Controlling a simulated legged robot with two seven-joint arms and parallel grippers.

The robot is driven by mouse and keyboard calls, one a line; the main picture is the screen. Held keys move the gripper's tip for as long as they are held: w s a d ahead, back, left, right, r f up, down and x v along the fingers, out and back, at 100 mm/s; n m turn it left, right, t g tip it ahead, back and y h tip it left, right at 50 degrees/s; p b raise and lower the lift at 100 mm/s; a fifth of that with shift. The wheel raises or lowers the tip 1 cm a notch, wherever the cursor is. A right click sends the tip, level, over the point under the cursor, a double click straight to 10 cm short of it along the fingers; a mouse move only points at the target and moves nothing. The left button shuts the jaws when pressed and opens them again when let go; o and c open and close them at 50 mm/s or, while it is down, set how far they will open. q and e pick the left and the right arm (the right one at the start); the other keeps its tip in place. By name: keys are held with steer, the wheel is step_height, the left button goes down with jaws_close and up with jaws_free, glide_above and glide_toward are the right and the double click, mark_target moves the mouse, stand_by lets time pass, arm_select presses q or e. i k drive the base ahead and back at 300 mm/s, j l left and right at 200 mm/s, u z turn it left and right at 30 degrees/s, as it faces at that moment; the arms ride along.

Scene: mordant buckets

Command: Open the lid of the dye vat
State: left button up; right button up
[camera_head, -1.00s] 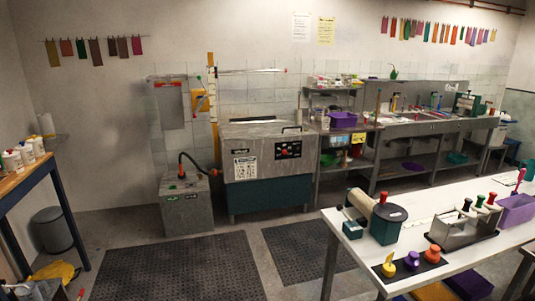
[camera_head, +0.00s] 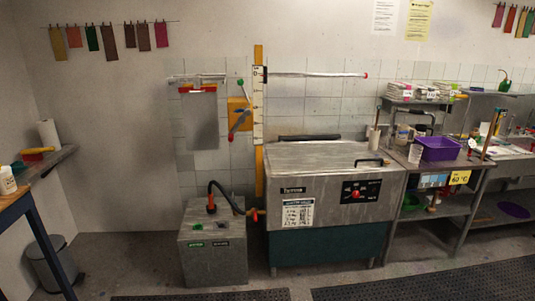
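The dye vat (camera_head: 325,235) stands against the back wall, a grey metal box with a dark green lower part. Its flat grey lid (camera_head: 315,154) is shut. A black bar handle (camera_head: 370,162) sits at the lid's front right. A control panel with a red knob (camera_head: 355,193) and a white label (camera_head: 297,213) are on its front. Neither of my grippers is in view.
A grey box (camera_head: 212,250) with a black hose stands left of the vat. A steel bench with a purple bin (camera_head: 437,148) stands close on its right. Dark floor mats (camera_head: 440,283) lie in front. A bin (camera_head: 50,265) and a blue-legged table (camera_head: 55,250) are at left.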

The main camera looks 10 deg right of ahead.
mark_target(298, 154)
steer(key=i+z, duration=0.25)
steer(key=i, duration=0.25)
steer(key=i+z, duration=0.25)
steer(key=i, duration=0.2)
steer(key=i+j+z, duration=0.1)
steer(key=i+z, duration=0.15)
steer(key=i, duration=0.25)
steer(key=i+j+z, duration=0.25)
steer(key=i, duration=0.2)
steer(key=i+l, duration=0.2)
steer(key=i, duration=0.15)
steer(key=i+l, duration=0.15)
steer(key=i, duration=0.25)
steer(key=i+l+z, duration=0.1)
steer(key=i, duration=0.25)
steer(key=l, duration=0.1)
